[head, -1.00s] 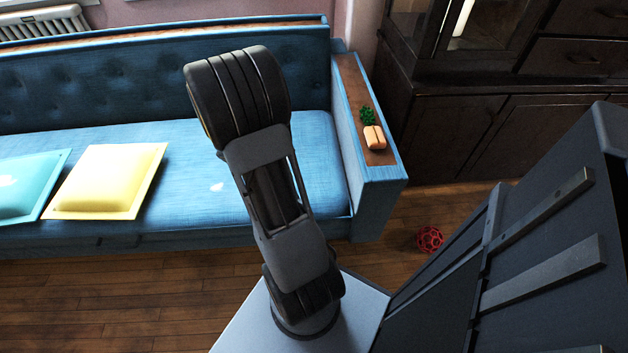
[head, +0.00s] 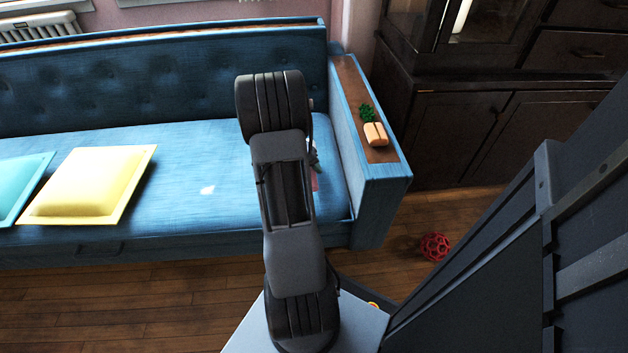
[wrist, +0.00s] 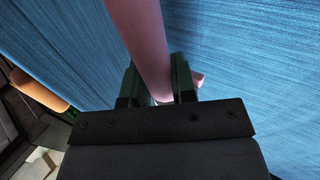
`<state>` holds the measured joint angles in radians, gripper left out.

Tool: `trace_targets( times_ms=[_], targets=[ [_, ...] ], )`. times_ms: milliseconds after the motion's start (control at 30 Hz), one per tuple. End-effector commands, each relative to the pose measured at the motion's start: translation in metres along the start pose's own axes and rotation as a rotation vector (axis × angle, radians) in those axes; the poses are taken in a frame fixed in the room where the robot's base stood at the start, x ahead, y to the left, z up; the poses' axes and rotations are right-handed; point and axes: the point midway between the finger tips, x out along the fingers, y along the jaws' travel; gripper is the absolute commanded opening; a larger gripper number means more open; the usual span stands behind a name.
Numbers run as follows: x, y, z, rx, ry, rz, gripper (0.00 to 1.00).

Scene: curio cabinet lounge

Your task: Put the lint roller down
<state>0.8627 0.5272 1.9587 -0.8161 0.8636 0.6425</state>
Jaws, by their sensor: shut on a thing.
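The lint roller (wrist: 140,30) shows in the wrist view as a smooth pink rounded shaft. It passes between the two dark fingers of my gripper (wrist: 155,82), which is shut on it. A paler pink end shows beyond the right finger. Blue sofa fabric (wrist: 250,60) fills most of the view behind it. In the head view my arm hides most of the gripper; a small pinkish patch (head: 315,181) shows beside the arm over the right end of the sofa seat (head: 170,150). I cannot tell whether the roller touches the fabric.
A wooden-topped armrest (head: 352,88) holds a peach-coloured block (head: 376,134) and a small green object (head: 366,112). Yellow (head: 90,185) and teal (head: 20,180) cushions lie on the left of the seat. A red openwork ball (head: 435,246) is on the floor. A dark cabinet (head: 450,135) stands right.

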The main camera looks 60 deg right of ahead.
Motion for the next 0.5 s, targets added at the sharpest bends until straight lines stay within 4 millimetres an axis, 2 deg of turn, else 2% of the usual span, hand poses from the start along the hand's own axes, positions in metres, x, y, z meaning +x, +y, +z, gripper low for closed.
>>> trace_targets(
  times_ms=[267, 367, 500],
  targets=[
    [0.012, -0.002, -0.007, 0.001, 0.001, 0.000, 0.00],
    [0.021, -0.004, -0.012, 0.002, -0.001, 0.000, 0.00],
    [0.038, -0.016, -0.012, -0.002, -0.001, -0.001, 0.00]
  ],
)
